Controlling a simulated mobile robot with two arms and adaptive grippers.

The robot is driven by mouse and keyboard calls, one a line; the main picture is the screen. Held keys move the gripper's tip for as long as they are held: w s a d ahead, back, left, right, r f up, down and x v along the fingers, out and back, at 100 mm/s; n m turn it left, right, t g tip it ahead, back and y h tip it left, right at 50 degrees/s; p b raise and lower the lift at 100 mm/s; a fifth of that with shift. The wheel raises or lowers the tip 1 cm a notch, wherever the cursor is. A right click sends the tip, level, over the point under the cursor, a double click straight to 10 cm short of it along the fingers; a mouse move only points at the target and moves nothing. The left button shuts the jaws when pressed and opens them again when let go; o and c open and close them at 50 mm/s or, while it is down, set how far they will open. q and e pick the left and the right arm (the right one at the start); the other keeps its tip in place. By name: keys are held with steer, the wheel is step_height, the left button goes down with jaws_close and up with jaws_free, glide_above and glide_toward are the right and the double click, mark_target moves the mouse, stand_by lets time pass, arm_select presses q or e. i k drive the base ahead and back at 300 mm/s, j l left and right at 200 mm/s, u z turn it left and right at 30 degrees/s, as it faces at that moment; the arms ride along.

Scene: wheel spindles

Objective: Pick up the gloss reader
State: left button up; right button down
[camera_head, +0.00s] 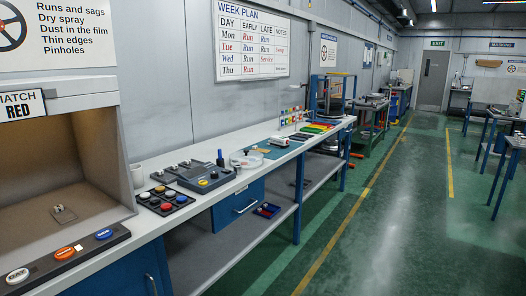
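No thing in view is clearly marked as the gloss reader. A dark grey, box-like instrument (207,179) with a small yellow spot on its front lies on the white bench, right of the black tray; I cannot tell whether it is the gloss reader. A small teal block (280,141) and a small tan item (262,150) lie farther along the bench, too small to identify. Neither of my grippers is in view.
A viewing booth (58,150) with a button strip (70,256) stands at the left. A black tray (181,205) of coloured round pieces, a clear dish (246,160) and a dark bottle (220,158) share the bench (180,222).

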mark_target(277, 140)
steer(key=i+u, duration=0.15)
steer(key=u, duration=0.2)
steer(key=i+l+u, duration=0.15)
steer(key=u, duration=0.2)
steer(key=i+l+u, duration=0.1)
steer(key=i+l, duration=0.15)
steer(key=i+l+u, duration=0.1)
steer(key=i+l, duration=0.2)
steer(key=i+l+u, duration=0.15)
steer(key=l, duration=0.3)
steer(key=i+l+u, duration=0.1)
steer(key=i+l, duration=0.2)
steer(key=i+l+u, duration=0.1)
steer(key=l, duration=0.4)
steer(key=i, duration=0.1)
